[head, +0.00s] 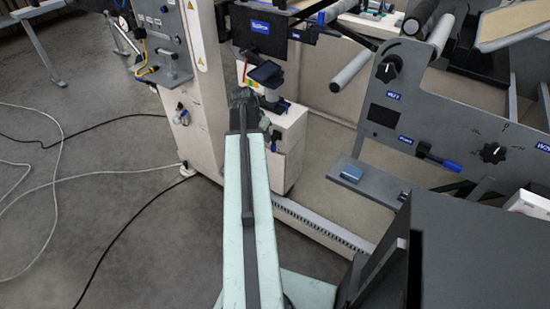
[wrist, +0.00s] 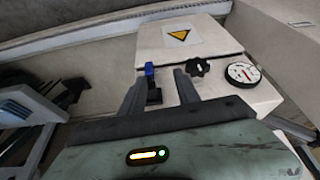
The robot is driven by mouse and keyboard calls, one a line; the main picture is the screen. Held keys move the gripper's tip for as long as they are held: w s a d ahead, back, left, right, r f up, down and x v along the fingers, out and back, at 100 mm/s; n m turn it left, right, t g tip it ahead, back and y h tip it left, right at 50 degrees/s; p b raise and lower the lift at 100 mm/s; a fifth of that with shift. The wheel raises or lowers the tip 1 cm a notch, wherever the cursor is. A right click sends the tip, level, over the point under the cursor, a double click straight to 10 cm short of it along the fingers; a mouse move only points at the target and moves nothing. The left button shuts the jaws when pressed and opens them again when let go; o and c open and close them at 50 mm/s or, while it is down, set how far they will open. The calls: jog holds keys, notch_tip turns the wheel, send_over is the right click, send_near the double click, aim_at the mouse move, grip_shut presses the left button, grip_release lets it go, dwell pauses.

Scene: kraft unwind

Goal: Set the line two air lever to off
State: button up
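In the wrist view, a small lever with a blue handle (wrist: 149,71) stands upright from a black base on a white box. I cannot read a label that tells whether it is the line two air lever.
Right of the lever are a black knob (wrist: 198,67) and a round gauge (wrist: 243,73). A yellow warning triangle (wrist: 180,35) lies behind. A grey machine panel (head: 455,125) with knobs stands at right. Cables (head: 60,180) lie on the open floor at left.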

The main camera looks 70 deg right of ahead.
aim_at(273, 144)
jog(key=s, duration=0.1)
jog(key=s+d, duration=0.1)
jog(key=s, duration=0.1)
jog(key=shift+d+f+m, duration=0.3)
jog(key=shift+d+m, duration=0.05)
jog(key=shift+m, duration=0.05)
jog(key=b+x, duration=0.6)
jog(key=x, duration=0.1)
jog(key=shift+w+a+f+b, duration=0.1)
jog(key=shift+b, duration=0.3)
jog(key=shift+f+b, duration=0.35)
jog(key=shift+r, duration=0.1)
grip_shut()
